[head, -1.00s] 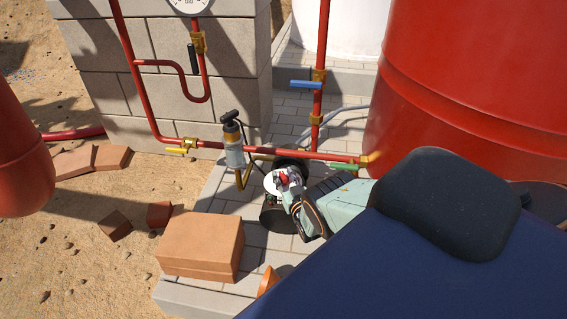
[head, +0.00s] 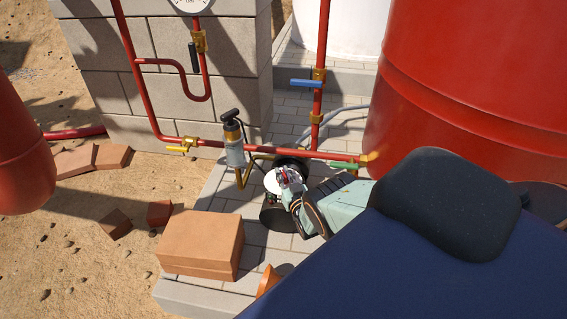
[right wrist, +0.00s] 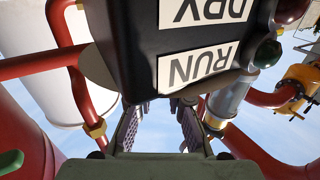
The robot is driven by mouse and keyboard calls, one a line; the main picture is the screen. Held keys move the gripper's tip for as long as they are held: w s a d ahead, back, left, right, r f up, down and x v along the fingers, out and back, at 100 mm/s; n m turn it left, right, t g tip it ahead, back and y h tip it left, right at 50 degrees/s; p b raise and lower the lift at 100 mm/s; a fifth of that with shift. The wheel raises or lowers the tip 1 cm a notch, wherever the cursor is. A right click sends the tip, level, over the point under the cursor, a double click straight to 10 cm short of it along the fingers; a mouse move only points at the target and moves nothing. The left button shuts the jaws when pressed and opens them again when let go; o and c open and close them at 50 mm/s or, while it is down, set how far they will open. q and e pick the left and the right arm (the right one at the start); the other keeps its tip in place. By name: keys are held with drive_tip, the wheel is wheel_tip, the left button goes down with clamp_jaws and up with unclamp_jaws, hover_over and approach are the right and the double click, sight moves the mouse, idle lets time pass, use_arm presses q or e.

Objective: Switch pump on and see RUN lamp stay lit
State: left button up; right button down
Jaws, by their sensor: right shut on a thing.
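The pump, a dark round body (head: 278,218) with a pale disc-shaped top, sits on the paving below the red pipe. My right gripper (head: 287,176) reaches it from the right and is shut on a small part there, which I take as the pump switch; a bit of red shows between the fingers. In the right wrist view a black box shows upside down, with a RUN label (right wrist: 198,68) and a DRY label (right wrist: 208,10). The RUN lamp (right wrist: 268,53) is dark green and looks unlit. The fingers (right wrist: 160,125) run behind the box, hiding their tips. My left gripper is out of view.
Red pipes carry a yellow-handled valve (head: 180,149), a blue-handled valve (head: 306,83) and a green handle (head: 343,165). Bricks (head: 200,240) lie at the front of the paving. A big red tank (head: 480,90) stands at the right.

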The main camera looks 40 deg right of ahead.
drive_tip(key=shift+w, duration=0.1)
drive_tip(key=shift+a+m+g+h, duration=0.1)
drive_tip(key=shift+m+g+h, duration=0.5)
drive_tip(key=shift+h, duration=0.4)
drive_tip(key=shift+w+r+m+g+h, duration=0.1)
drive_tip(key=shift+r+m+g+h, duration=0.05)
drive_tip(key=shift+m+g+h, duration=1.45)
drive_tip(key=shift+t+h, duration=0.3)
drive_tip(key=shift+h, duration=0.2)
drive_tip(key=c, duration=1.3)
unclamp_jaws()
drive_tip(key=shift+f, duration=0.2)
